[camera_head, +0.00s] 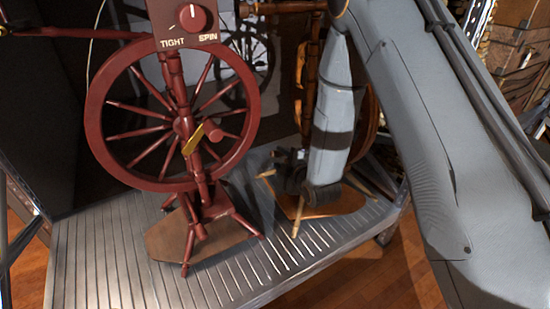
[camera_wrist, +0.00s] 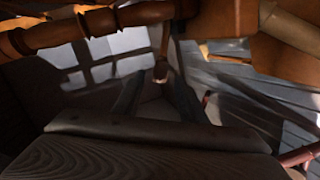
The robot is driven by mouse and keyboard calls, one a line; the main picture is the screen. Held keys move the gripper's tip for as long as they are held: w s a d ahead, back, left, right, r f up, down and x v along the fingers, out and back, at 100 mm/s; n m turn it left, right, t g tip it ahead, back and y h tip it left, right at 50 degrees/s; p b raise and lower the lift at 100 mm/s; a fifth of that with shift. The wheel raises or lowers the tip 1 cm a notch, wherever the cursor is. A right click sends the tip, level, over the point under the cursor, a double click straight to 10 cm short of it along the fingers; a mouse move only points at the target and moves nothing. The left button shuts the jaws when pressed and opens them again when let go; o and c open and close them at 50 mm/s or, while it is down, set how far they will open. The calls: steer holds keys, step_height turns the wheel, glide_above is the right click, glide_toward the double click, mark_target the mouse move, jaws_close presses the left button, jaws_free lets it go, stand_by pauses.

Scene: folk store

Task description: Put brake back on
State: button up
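A dark red spinning wheel (camera_head: 97,150) stands upright on a slatted metal platform. Its top box (camera_head: 183,27) reads "TIGHT" and "SPIN" and has a round red knob (camera_head: 193,19). A small yellow piece (camera_head: 193,138) sits tilted in front of the hub; I cannot tell whether it is the brake. My gripper (camera_head: 298,178) points down in front of a second, orange-brown wooden wheel, right of the red one. The fingers are dark and blurred, and their opening is unclear. The wrist view shows a dark gripper body below and a wooden peg (camera_wrist: 161,70) ahead.
The orange-brown wheel (camera_head: 311,70) stands behind my arm, partly hidden. Its wooden feet are close to my gripper. The slatted platform (camera_head: 95,265) is bare at the front left. Wooden bars (camera_wrist: 145,14) cross the top of the wrist view. Wooden floor (camera_head: 395,275) lies beyond the platform.

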mark_target(276, 156)
steer(key=shift+b+x, duration=0.75)
steer(key=shift+x, duration=2)
jaws_close()
